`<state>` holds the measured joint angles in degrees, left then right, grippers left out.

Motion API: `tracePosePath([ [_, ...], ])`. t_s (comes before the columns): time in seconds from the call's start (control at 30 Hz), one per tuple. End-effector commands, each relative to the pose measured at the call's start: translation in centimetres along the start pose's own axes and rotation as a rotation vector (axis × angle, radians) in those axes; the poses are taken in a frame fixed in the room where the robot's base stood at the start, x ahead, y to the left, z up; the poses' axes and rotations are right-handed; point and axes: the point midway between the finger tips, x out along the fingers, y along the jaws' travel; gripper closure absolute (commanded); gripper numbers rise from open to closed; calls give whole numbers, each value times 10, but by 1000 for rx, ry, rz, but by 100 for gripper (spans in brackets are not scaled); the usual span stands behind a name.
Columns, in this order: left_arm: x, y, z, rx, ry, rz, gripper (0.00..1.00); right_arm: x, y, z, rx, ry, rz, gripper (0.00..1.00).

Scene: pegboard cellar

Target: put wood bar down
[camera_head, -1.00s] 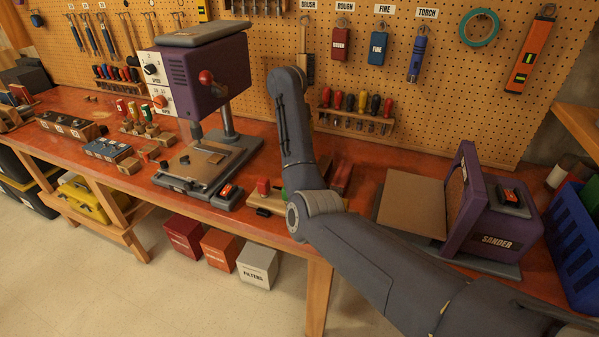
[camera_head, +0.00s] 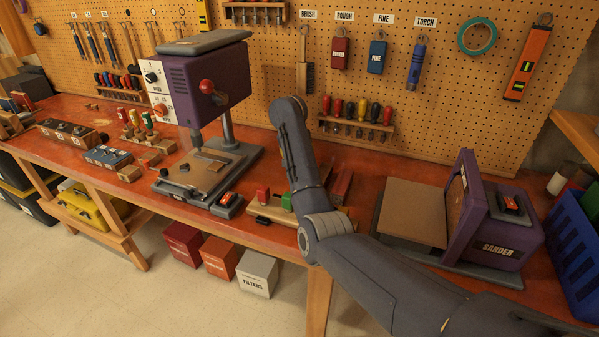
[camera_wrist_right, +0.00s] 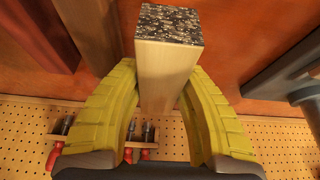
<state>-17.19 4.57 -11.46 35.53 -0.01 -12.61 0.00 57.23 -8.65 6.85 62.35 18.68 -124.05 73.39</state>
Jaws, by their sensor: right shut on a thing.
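In the right wrist view, my right gripper (camera_wrist_right: 160,78) has its yellow fingers closed on the sides of the wood bar (camera_wrist_right: 165,75). The bar is pale and square in section, with a dark speckled end face toward the camera. The red-orange bench top lies behind it. I cannot tell whether the bar's far end touches anything. In the head view my right arm rises over the bench, but its gripper and the bar are hidden. My left gripper is in neither current view.
The purple drill press (camera_head: 205,85) stands left of my arm and the purple sander (camera_head: 495,235) right of it. The pegboard (camera_head: 440,100) rises behind the bench (camera_head: 365,170).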

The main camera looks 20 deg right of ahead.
Motion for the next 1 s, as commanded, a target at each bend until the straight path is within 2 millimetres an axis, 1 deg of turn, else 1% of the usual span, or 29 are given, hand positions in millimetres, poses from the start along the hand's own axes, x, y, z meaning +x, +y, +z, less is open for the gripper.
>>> tracePosePath([
  [0.17, 0, 0, 0, 0, 0, 0, 43, 15, 1, 6, -1, 0, 3, 97],
  [0.3, 0, 0, 0, 0, 0, 0, 43, 32, 1, 14, 0, -1, 3, 97],
  [0.4, 0, 0, 0, 0, 0, 0, 43, 39, 0, 16, 0, 0, 1, 97],
  [0.7, 0, 0, 0, 0, 0, 0, 43, 40, 0, 17, 0, 0, 0, 97],
  [0.9, 0, 0, 0, 0, 0, 0, 43, 45, 0, 19, -1, -1, 0, 97],
  [0.93, 0, 0, 0, 0, 0, 0, 43, 45, 0, 19, -1, -1, 0, 59],
  [1.0, 0, 0, 0, 0, 0, 0, 43, 45, 0, 19, -1, -1, 0, 51],
])
